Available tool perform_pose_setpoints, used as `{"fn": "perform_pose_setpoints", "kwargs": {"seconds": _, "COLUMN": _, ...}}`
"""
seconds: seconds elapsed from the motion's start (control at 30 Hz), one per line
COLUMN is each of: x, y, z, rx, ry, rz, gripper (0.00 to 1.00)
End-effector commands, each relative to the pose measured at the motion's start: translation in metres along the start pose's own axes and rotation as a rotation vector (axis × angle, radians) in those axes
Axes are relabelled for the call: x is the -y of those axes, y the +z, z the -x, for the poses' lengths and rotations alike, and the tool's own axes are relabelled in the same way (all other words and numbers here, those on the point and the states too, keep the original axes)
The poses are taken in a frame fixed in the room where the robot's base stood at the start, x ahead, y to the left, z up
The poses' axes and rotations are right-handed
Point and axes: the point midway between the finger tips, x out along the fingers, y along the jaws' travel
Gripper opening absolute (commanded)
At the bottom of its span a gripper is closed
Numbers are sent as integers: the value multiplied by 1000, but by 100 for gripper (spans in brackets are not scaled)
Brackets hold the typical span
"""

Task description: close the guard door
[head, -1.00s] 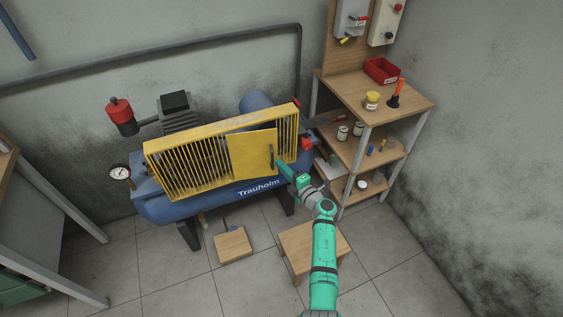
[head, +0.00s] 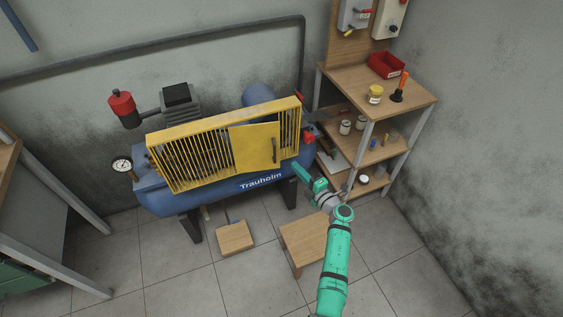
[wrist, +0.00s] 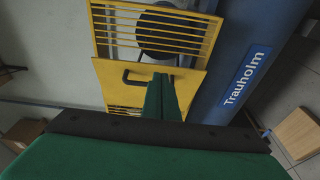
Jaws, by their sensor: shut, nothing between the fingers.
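The guard door (head: 250,146) is a flat yellow panel in the slatted yellow guard (head: 186,160) on the blue compressor. It lies across its opening, close to the guard's face; I cannot tell whether it is fully flush. Its dark handle (head: 275,150) is near the door's right edge. My gripper (head: 296,167) is shut and empty, in front of the compressor, below and right of the handle and apart from it.
The blue tank (head: 220,193) runs beneath the guard. A wooden shelf unit (head: 410,105) with jars and a red bin (head: 386,65) stands at the right. A small wooden stool (head: 300,240) and a wooden block (head: 235,238) are on the floor in front.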

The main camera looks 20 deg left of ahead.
Motion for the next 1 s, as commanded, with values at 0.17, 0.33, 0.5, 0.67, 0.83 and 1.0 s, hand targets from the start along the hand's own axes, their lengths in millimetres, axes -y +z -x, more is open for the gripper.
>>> {"fn": "perform_pose_setpoints", "kwargs": {"seconds": 0.17, "x": 4, "y": -54, "z": 13, "rx": 51, "ry": 2, "rz": -4, "gripper": 0}}
{"fn": "perform_pose_setpoints", "kwargs": {"seconds": 0.33, "x": -4, "y": -91, "z": 32, "rx": 122, "ry": 4, "rz": -1, "gripper": 0}}
{"fn": "perform_pose_setpoints", "kwargs": {"seconds": 0.5, "x": -15, "y": -113, "z": 51, "rx": 185, "ry": 6, "rz": 4, "gripper": 0}}
{"fn": "perform_pose_setpoints", "kwargs": {"seconds": 0.67, "x": -21, "y": -120, "z": 59, "rx": 213, "ry": 7, "rz": 8, "gripper": 0}}
{"fn": "perform_pose_setpoints", "kwargs": {"seconds": 0.83, "x": -22, "y": -118, "z": 50, "rx": 216, "ry": 7, "rz": 10, "gripper": 0}}
{"fn": "perform_pose_setpoints", "kwargs": {"seconds": 1.0, "x": -23, "y": -113, "z": 24, "rx": 213, "ry": 7, "rz": 11, "gripper": 0}}
